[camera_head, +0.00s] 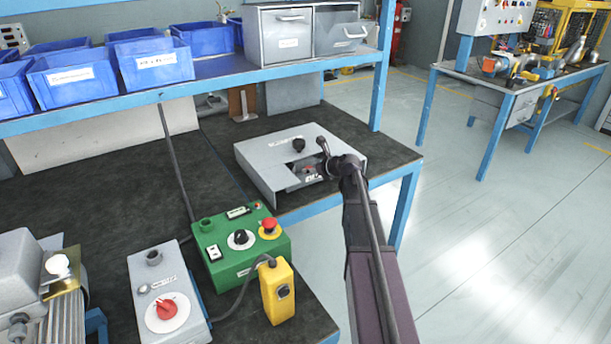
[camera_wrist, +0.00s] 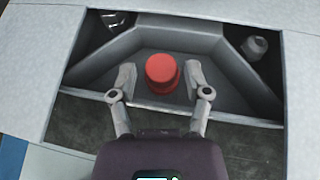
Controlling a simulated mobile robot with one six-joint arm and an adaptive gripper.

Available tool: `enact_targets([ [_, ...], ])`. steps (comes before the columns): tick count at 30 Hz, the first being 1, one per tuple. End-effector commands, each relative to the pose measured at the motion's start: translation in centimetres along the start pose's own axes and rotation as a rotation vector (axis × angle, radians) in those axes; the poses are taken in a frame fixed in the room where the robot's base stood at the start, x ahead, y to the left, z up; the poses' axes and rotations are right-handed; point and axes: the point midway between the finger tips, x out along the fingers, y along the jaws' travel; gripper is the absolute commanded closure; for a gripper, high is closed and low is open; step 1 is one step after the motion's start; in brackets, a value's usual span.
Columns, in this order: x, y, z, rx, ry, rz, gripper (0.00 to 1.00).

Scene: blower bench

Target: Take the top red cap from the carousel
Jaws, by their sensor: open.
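The red cap (camera_wrist: 162,74) sits in the opening of the grey carousel box, on a grey sloped-sided compartment floor. In the wrist view my gripper (camera_wrist: 160,82) is open, with one finger on each side of the red cap. Whether the fingers touch it is not clear. In the head view the carousel (camera_head: 280,150) is a flat grey box with a black knob (camera_head: 299,145) on top. My gripper (camera_head: 318,165) is over its cut-out at the right front, where only a bit of red shows. A grey metallic part (camera_wrist: 254,47) lies in the right neighbouring compartment.
A green control box (camera_head: 240,245), a yellow switch box (camera_head: 277,292) and a grey box with a red knob (camera_head: 167,308) stand at the front of the bench. A shelf with blue bins (camera_head: 74,80) hangs above. The dark bench top left of the carousel is clear.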

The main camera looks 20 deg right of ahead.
Motion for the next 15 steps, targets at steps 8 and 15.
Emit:
enact_targets([
  [8, 1.37, -0.04, -0.01, 0.000, 0.000, -0.001, 0.38],
  [15, 1.32, -0.02, 0.00, 0.000, 0.000, -0.001, 0.38],
])
